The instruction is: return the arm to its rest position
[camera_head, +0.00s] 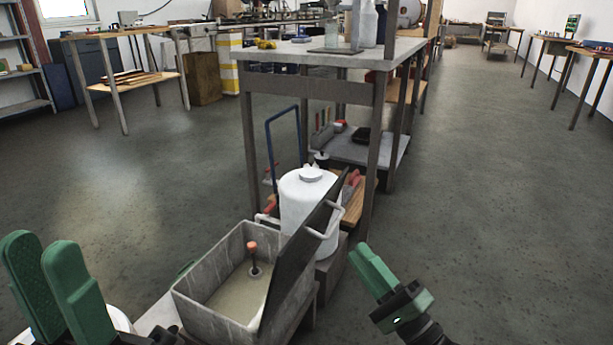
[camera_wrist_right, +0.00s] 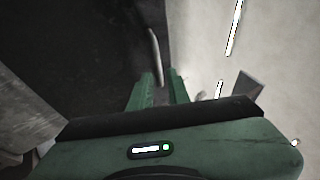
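My left gripper (camera_head: 40,250) is at the lower left of the head view, its two green fingers pointing up and apart, with nothing between them. My right gripper (camera_head: 367,255) is at the lower middle, right of the grey basin (camera_head: 190,292) and its raised dark lid (camera_head: 297,262). In the right wrist view its green fingers (camera_wrist_right: 160,82) stand apart with a gap between them, and I see nothing held. A thin pale bar (camera_wrist_right: 154,55) lies ahead of the fingertips against a dark surface. The right gripper appears apart from the lid in the head view.
A white lidded container (camera_head: 300,200) stands behind the basin. A brush-like tool with an orange end (camera_head: 252,247) stands in the basin. A tall workbench (camera_head: 300,55) rises behind them. Open floor (camera_head: 490,220) lies to the right, and more floor (camera_head: 100,190) to the left.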

